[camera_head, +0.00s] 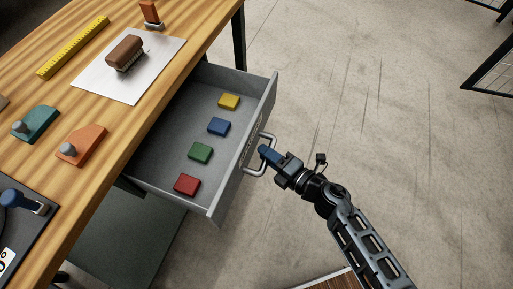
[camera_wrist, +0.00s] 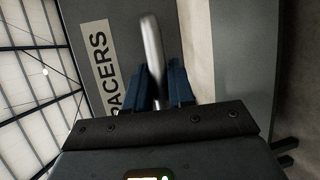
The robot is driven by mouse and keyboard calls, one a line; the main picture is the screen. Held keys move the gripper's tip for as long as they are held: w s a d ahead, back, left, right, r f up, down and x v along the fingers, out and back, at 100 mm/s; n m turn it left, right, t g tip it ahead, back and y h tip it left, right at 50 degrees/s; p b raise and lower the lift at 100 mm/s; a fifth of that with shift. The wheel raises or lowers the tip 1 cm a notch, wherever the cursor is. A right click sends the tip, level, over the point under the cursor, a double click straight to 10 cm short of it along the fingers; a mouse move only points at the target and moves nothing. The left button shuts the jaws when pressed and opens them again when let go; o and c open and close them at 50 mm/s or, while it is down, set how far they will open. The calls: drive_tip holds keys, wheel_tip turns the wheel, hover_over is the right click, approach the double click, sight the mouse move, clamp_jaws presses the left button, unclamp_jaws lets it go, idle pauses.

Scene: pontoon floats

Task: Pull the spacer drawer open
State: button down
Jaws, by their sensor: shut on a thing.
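The grey spacer drawer (camera_head: 150,165) stands pulled out from under the wooden workbench. Yellow, blue, green and red blocks lie in a row on its floor. Its front carries a silver bar handle (camera_head: 251,172). My gripper (camera_head: 264,153) is at the handle, with its blue fingers shut around the bar. In the wrist view the handle (camera_wrist: 152,50) runs between the two blue fingers (camera_wrist: 167,88). A label with the letters "PACERS" (camera_wrist: 103,65) shows on the drawer front, partly hidden by my gripper.
The bench top (camera_head: 60,110) holds a yellow ruler (camera_head: 73,47), a brown brush (camera_head: 125,53) on a white sheet, and green and orange tools (camera_head: 82,145). Concrete floor (camera_head: 370,100) right of the drawer is open. Dark metal frames stand at the far right.

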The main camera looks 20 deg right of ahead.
drive_tip(key=shift+s+d, duration=0.15)
drive_tip(key=shift+d, duration=0.05)
drive_tip(key=c, duration=1.1)
unclamp_jaws()
drive_tip(key=shift+o, duration=0.2)
drive_tip(key=v, duration=0.7)
drive_tip(key=shift+s+d, duration=0.15)
drive_tip(key=shift+s, duration=0.2)
drive_tip(key=shift+r, duration=0.1)
drive_tip(key=s+d+r+m+h, duration=0.2)
drive_tip(key=s+r+m+h, duration=0.2)
drive_tip(key=s+r+m, duration=0.7)
drive_tip(key=s+d+r+m+h, duration=0.2)
drive_tip(key=s+r+m+h, duration=0.1)
drive_tip(key=s+r+m, duration=0.9)
drive_tip(key=s+m, duration=0.1)
drive_tip(key=s, duration=0.2)
drive_tip(key=shift+r+m+t+h, duration=0.15)
drive_tip(key=shift+m+t+h, duration=0.25)
